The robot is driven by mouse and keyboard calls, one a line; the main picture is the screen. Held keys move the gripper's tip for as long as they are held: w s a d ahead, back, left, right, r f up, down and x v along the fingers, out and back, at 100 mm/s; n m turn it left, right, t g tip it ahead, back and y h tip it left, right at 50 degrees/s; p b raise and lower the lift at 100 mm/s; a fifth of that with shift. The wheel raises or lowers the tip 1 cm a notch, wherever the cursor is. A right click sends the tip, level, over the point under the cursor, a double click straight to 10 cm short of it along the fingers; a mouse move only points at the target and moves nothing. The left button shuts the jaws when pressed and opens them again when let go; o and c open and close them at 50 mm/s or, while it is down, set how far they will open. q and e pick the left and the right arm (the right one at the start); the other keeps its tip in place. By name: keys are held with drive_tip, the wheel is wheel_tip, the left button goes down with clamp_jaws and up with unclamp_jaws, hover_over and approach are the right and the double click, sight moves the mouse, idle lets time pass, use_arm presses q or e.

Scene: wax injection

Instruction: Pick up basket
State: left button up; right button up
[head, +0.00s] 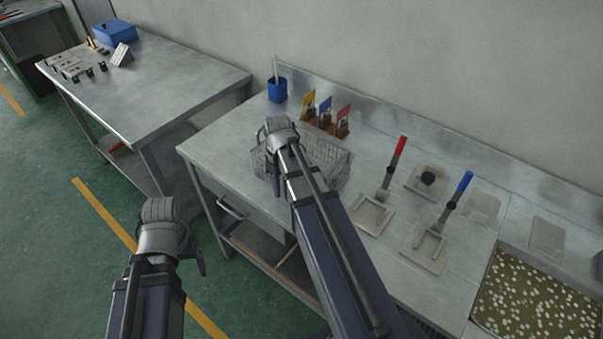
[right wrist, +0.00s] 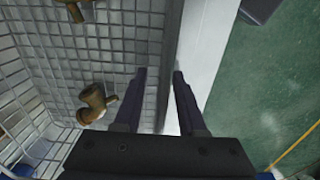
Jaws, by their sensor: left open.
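The wire basket (head: 335,162) stands on the metal workbench, partly hidden behind my right arm in the head view. The right wrist view looks down into the basket (right wrist: 115,58), with brass-coloured pieces (right wrist: 92,102) inside. My right gripper (head: 275,180) is over the basket's left end. In the right wrist view its two fingers (right wrist: 160,72) are apart, above the basket wall nearest the bench edge; I cannot tell whether they touch it. My left gripper (head: 199,262) is open and empty, over the floor in front of the bench.
A blue cup (head: 277,90) and a rack with coloured tags (head: 325,115) stand behind the basket. Red-handled (head: 397,155) and blue-handled (head: 455,195) tools lie to the right. A second table (head: 170,85) stands at the left, with floor between.

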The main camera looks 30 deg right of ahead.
clamp_jaws()
idle(1.4)
